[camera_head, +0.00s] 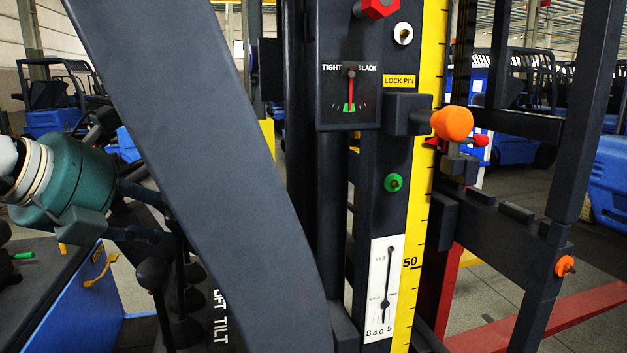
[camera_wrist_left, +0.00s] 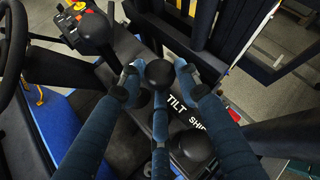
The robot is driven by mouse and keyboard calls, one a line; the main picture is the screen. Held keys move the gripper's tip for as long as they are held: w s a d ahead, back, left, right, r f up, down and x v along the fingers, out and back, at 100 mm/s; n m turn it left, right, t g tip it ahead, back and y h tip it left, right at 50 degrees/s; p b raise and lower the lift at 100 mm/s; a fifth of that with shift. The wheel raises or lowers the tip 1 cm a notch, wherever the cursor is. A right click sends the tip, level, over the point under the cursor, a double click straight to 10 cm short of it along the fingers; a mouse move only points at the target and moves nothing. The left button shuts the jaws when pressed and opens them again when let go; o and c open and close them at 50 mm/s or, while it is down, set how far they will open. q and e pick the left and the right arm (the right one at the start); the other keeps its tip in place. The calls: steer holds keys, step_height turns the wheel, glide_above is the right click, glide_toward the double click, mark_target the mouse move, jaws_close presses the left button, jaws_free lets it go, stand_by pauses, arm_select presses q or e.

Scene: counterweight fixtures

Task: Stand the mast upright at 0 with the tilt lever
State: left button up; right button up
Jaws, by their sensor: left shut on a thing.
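The mast (camera_head: 387,150) stands ahead of me in the head view, close to vertical. Its white tilt gauge (camera_head: 376,270) has a dark pointer hanging down over a small scale of 8, 4, 0 and 5. The pointer's lower end is near 0, but I cannot read the exact value. In the left wrist view my left gripper (camera_wrist_left: 159,80) has its blue fingers closed around a black ball knob (camera_wrist_left: 160,72), beside the TILT label (camera_wrist_left: 177,101). In the head view its green body (camera_head: 75,180) is at the left, and its fingertips are hidden behind a dark pillar. My right gripper is out of view.
The dark slanted pillar (camera_head: 200,130) blocks part of the head view. Other black lever knobs (camera_wrist_left: 192,147) stand close to the held one. A steering wheel (camera_wrist_left: 14,45) is at the left. An orange knob (camera_head: 452,123) projects from the mast. Blue forklifts (camera_head: 50,120) are behind.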

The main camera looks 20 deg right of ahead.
arm_select(q)
steer(key=shift+w+a, duration=0.2)
steer(key=shift+a, duration=0.95)
steer(key=shift+a+r, duration=0.1)
steer(key=shift+a, duration=0.25)
steer(key=shift+d, duration=0.25)
